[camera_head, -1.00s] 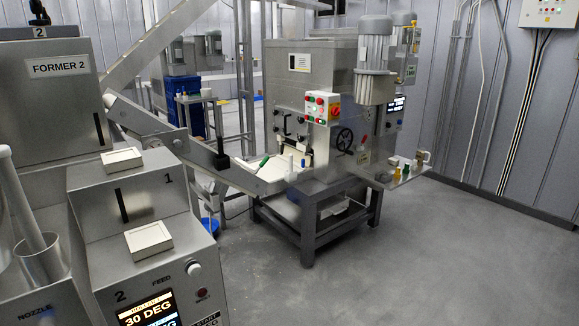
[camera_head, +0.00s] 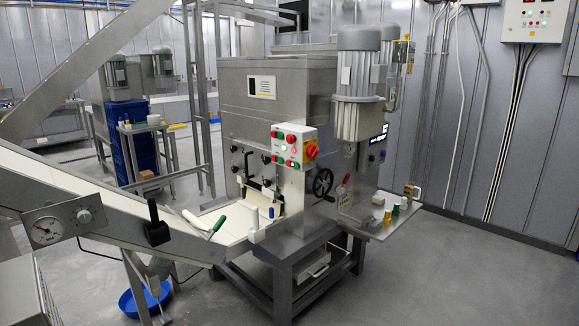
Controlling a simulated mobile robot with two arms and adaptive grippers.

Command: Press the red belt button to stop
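A small control box (camera_head: 286,148) with red and green buttons is on the front of the steel machine (camera_head: 265,100), near the middle of the view. A red button (camera_head: 291,138) shows at its upper right, and a larger red switch on yellow (camera_head: 311,150) is on its right side. The labels are too small to read, so I cannot tell which button is for the belt. An inclined conveyor (camera_head: 110,195) comes in from the left to the machine's white tray. Neither of my grippers is in view.
A side shelf (camera_head: 385,226) with small coloured items juts out right of the machine. The grey floor (camera_head: 465,280) at the right is clear.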

